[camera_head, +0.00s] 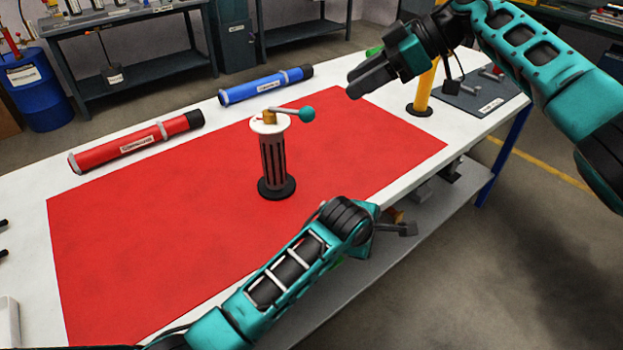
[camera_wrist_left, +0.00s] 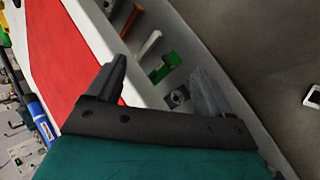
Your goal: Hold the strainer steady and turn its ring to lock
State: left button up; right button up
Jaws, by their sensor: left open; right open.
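The strainer (camera_head: 272,163) stands upright on the red mat (camera_head: 170,230), a dark slotted cylinder on a black round base. Its white ring (camera_head: 268,124) sits on top, with a brass-coloured fitting and a lever ending in a teal knob (camera_head: 307,114) that points right. My right gripper (camera_head: 352,86) is open and empty, above the table to the right of and behind the strainer. Neither gripper touches the strainer.
A red tube (camera_head: 135,143) and a blue tube (camera_head: 266,85) lie along the table's back edge. A yellow post (camera_head: 424,88) and a grey plate (camera_head: 480,95) are at the right end. A lower shelf (camera_head: 400,225) holds small parts. The mat around the strainer is clear.

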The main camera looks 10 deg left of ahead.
aim_at(279, 153)
pick_arm(q)
jog(key=w+a+r+n+y, duration=0.1)
jog(key=w+r+n+y, duration=0.25)
jog(key=r+n, duration=0.2)
jog(key=a+m+y, duration=0.1)
jog(key=a+y, duration=0.1)
jog(key=a+r+m+y, duration=0.1)
jog(key=a+m+y, duration=0.1)
jog(key=a+m+t+y, duration=0.1)
jog(key=a+y, duration=0.1)
jog(key=shift+s+a+r+m, duration=0.15)
jog(key=shift+s+m, duration=0.1)
jog(key=shift+s, duration=0.15)
jog(key=s+a+r+m+t+y, duration=0.25)
jog(key=a+r+m+y, duration=0.25)
jog(key=m+y, duration=0.25)
jog(key=shift+n+t, duration=0.25)
jog(key=shift+t, duration=0.2)
jog(key=x, duration=1.2)
jog(key=shift+w+a+f, duration=0.1)
jog(key=shift+w+a, duration=0.05)
jog(key=shift+w, duration=0.05)
